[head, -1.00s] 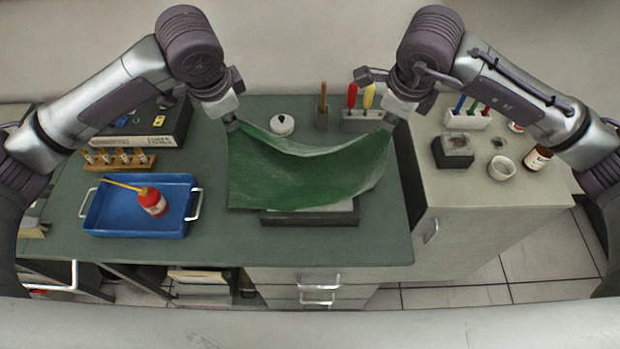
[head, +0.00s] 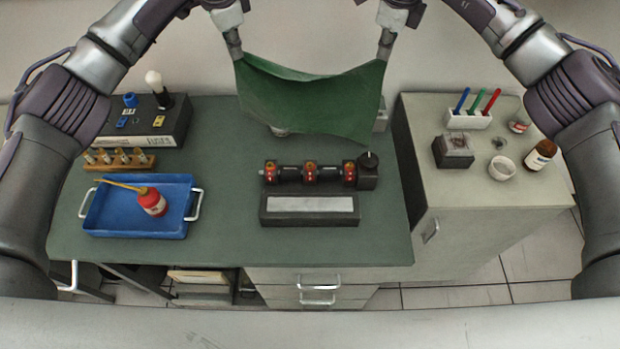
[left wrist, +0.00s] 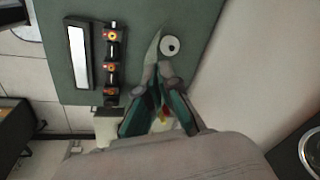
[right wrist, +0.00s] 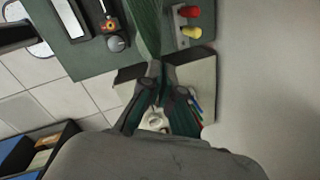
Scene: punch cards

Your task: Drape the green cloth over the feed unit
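The green cloth (head: 312,98) hangs by its two upper corners between my grippers and sags in the middle, above the back of the bench. My left gripper (head: 236,52) is shut on its left corner and my right gripper (head: 384,52) on its right corner. The cloth also shows edge-on in the right wrist view (right wrist: 146,28). The feed unit (head: 310,172), a black roller bar with red-orange collars and a square block at its right end, lies uncovered on the bench, in front of the cloth and apart from it. It also shows in the left wrist view (left wrist: 112,62).
A pale-topped dark block (head: 310,208) lies in front of the feed unit. A blue tray (head: 110,232) with a red bottle (head: 152,202) is at left, near a wooden peg rack (head: 120,160) and a dark box (head: 160,130). A side cabinet (head: 480,185) holds pens, jars and a bowl.

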